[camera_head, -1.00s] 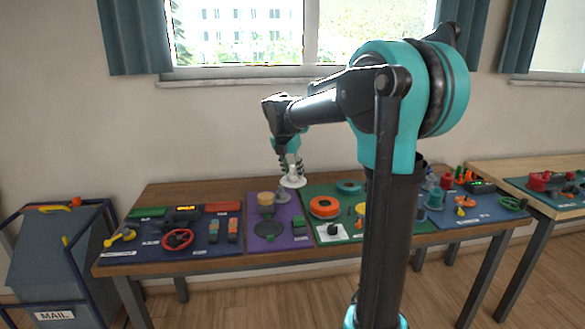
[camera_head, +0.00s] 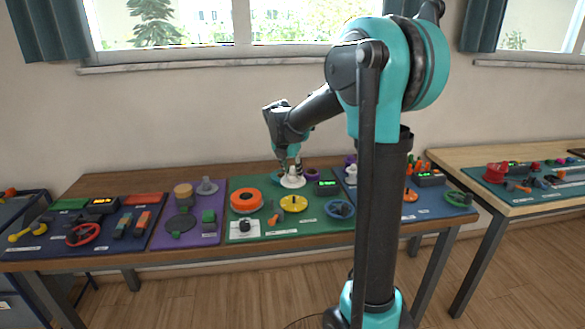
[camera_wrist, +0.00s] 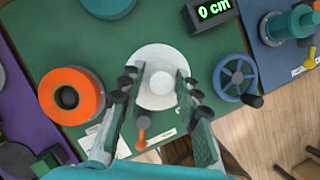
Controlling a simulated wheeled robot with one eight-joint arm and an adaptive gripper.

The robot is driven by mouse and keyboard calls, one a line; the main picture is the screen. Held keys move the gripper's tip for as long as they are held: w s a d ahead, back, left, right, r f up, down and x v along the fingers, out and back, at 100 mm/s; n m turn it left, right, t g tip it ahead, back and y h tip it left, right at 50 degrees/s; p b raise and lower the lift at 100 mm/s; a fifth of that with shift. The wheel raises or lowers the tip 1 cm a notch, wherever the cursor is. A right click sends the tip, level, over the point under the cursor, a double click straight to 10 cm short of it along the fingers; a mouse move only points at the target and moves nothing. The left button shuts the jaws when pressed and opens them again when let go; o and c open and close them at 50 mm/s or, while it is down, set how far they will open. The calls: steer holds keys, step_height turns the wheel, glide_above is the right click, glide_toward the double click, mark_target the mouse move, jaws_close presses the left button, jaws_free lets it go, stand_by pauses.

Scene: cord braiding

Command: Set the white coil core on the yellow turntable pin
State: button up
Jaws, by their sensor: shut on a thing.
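The white coil core (camera_head: 292,182) has a wide round flange and a narrower hub. My gripper (camera_head: 291,167) is shut on its hub, above the green mat. In the wrist view my gripper (camera_wrist: 157,88) has a finger on each side of the white core (camera_wrist: 158,60). The yellow turntable (camera_head: 294,204) lies on the green mat below and nearer the camera than the core in the head view, with a small pin at its middle. In the wrist view the turntable is hidden, seemingly behind the core. I cannot tell the height of the core over the mat.
An orange ring-shaped spool (camera_wrist: 71,95) stands left of the core. A blue handwheel (camera_wrist: 235,79) stands right. A green-lit display reading 0 cm (camera_wrist: 211,10) and a teal round part (camera_wrist: 108,4) are behind. An orange-handled piece (camera_wrist: 142,131) lies in front.

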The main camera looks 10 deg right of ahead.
mark_target(292, 183)
steer(key=shift+d+f, duration=0.15)
steer(key=shift+f, duration=2.35)
steer(key=shift+f, duration=0.1)
steer(key=shift+f, duration=1.05)
steer(key=shift+f, duration=0.8)
steer(key=o, duration=1.1)
steer(key=shift+r, duration=0.1)
steer(key=shift+r, duration=3.9)
